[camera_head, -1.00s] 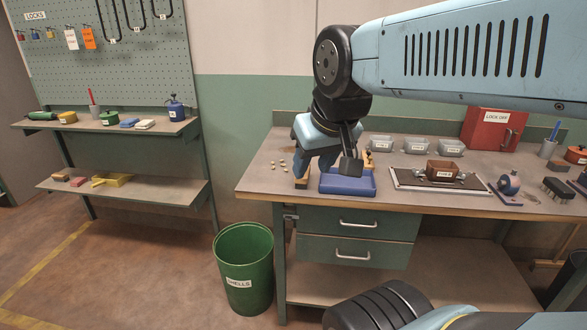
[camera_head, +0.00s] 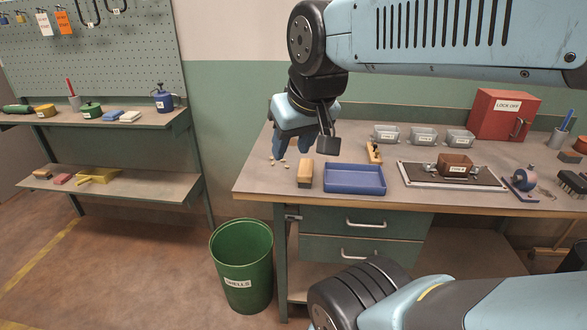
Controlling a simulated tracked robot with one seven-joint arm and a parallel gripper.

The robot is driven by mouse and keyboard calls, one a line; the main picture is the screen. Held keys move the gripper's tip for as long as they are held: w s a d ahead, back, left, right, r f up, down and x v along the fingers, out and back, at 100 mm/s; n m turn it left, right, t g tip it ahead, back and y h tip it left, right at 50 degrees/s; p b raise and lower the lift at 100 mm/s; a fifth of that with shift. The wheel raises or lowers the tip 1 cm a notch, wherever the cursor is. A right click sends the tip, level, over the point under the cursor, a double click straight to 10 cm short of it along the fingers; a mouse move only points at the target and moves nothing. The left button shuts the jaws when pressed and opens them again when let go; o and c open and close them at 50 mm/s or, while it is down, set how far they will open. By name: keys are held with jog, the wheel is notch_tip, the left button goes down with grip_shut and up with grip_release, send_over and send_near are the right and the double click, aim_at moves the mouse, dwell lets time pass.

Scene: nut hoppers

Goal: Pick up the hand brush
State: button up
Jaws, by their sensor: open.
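A small block with a tan wooden top and a darker front side (camera_head: 305,173) lies near the front left of the workbench. It looks like the hand brush, though its bristles are not clear. It stands just left of a blue tray (camera_head: 354,179), apart from it. My gripper (camera_head: 291,147) is open, points down and looks empty. It is above the bench, behind and slightly left of the block, not touching it. Part of the bench behind the gripper is hidden.
Several nuts (camera_head: 279,162) lie loose left of the block. A wooden-handled tool (camera_head: 373,152) stands behind the tray. A green shells bucket (camera_head: 242,262) stands on the floor before the bench's left end.

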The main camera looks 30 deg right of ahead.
jog(key=o, duration=0.3)
jog(key=shift+w+d, duration=0.1)
jog(key=shift+w, duration=0.15)
jog(key=o, duration=0.4)
jog(key=shift+m+h, duration=0.5)
jog(key=shift+m, duration=0.3)
jog(key=w, duration=0.1)
jog(key=w+d, duration=0.1)
jog(key=w, duration=0.1)
jog(key=w+f, duration=0.1)
jog(key=shift+w+d, duration=0.4)
jog(key=m+g+h, duration=0.1)
jog(key=m+g, duration=0.1)
jog(key=m, duration=0.3)
send_near(306, 167)
jog(key=x, duration=0.5)
jog(key=shift+s+a, duration=0.15)
jog(key=shift+a, duration=0.05)
jog(key=shift+h, duration=0.3)
jog(key=shift+w+x, duration=0.2)
jog(key=shift+x, duration=2.6)
jog(key=shift+r, duration=0.15)
jog(key=shift+f, duration=0.25)
jog(key=shift+c, duration=0.2)
